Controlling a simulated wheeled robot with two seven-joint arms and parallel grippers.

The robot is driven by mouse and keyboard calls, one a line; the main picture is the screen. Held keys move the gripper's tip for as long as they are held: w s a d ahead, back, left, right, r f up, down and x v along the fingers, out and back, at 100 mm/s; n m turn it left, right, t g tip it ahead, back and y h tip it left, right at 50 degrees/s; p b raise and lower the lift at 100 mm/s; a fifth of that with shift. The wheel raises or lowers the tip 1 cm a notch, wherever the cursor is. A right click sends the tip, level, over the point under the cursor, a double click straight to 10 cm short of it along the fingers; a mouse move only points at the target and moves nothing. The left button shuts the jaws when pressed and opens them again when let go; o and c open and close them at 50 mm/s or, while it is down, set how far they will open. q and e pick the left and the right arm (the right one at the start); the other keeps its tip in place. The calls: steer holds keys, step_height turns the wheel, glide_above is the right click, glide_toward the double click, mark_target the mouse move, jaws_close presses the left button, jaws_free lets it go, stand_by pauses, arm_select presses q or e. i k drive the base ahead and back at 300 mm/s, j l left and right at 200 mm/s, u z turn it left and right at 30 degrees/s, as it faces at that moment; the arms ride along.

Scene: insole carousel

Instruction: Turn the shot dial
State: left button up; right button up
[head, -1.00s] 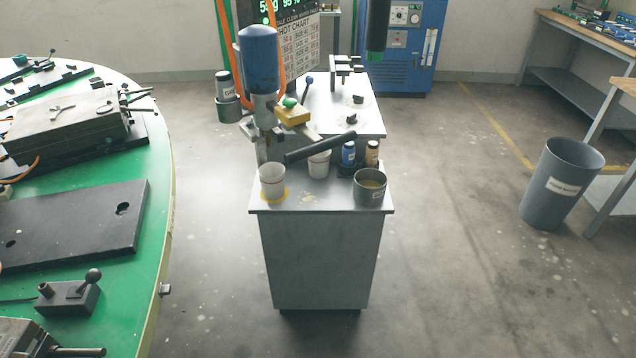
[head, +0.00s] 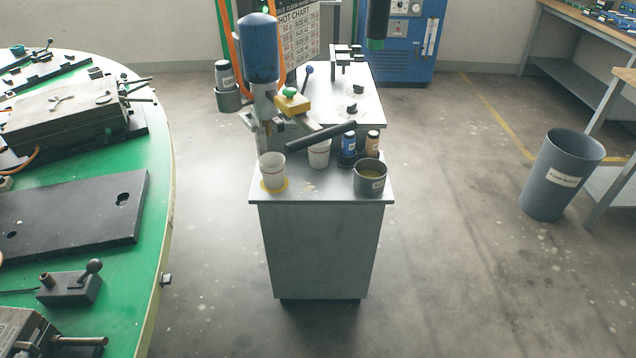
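A grey metal cart (head: 325,250) stands in the middle of the head view. It carries a dispensing machine with a blue cylinder (head: 257,48), a yellow block with a green knob (head: 290,93) and a dark bar (head: 320,137). Small black knobs sit on the cart's pale rear top, one nearer (head: 351,108) and one farther (head: 358,89). I cannot tell which of them, if any, is the shot dial. A board headed "SHOT CHART" (head: 299,38) stands behind, its top cut off. Neither of my grippers is in view.
White cups (head: 272,172), small bottles (head: 348,146) and a grey pot (head: 369,178) crowd the cart's front top. A green round table (head: 135,230) with moulds is at left. A grey bin (head: 560,178) and benches are at right. Floor around the cart is clear.

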mark_target(352, 109)
steer(key=u, duration=0.4)
steer(key=j+u, duration=0.1)
steer(key=u, duration=0.7)
steer(key=j+u, duration=0.1)
steer(key=u, duration=0.7)
steer(key=k+l+z, duration=0.1)
steer(key=l+z, duration=1.05)
steer(key=i+l+z, duration=0.1)
steer(key=l+z, duration=0.25)
steer(key=l, duration=0.15)
